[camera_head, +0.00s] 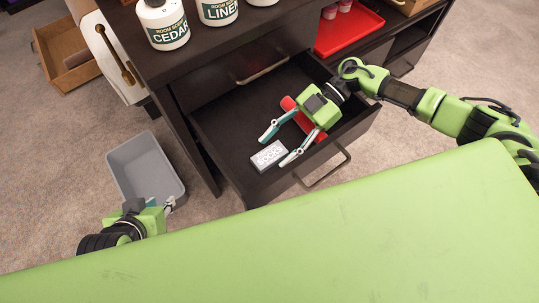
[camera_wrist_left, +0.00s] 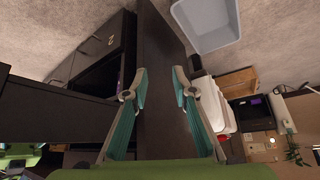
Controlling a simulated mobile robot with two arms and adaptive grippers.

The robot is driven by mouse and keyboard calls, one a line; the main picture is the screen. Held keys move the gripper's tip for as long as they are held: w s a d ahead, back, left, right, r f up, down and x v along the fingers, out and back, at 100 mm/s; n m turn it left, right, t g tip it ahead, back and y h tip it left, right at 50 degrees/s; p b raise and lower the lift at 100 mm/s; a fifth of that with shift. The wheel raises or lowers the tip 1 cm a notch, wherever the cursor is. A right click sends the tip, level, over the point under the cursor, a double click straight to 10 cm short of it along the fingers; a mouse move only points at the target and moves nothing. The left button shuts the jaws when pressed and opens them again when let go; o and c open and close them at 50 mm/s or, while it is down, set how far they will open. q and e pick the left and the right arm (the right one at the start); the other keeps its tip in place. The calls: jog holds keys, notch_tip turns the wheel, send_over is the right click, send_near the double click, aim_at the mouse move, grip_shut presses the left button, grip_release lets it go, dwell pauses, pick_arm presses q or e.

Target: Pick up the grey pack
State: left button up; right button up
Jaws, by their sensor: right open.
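The grey pack (camera_head: 268,157), a small light box with dark print, lies flat in the open drawer (camera_head: 232,118), near its front. My right gripper (camera_head: 274,150) reaches into the drawer from the right. Its two fingers are spread apart, with the tips close around the pack's right end in the picture. I cannot tell whether they touch it. My left gripper (camera_head: 170,204) is low at the left, beside a grey bin and far from the pack. Its fingers are apart and empty in the left wrist view (camera_wrist_left: 160,76).
A red item (camera_head: 289,104) lies in the drawer, partly under my right gripper. White bottles (camera_head: 163,24) and a red tray (camera_head: 345,32) stand on the cabinet. The grey bin (camera_head: 135,160) is on the floor, also in the left wrist view (camera_wrist_left: 207,24).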

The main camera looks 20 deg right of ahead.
jog(key=shift+x, duration=0.8)
jog(key=c, duration=0.9)
jog(key=shift+r, duration=0.2)
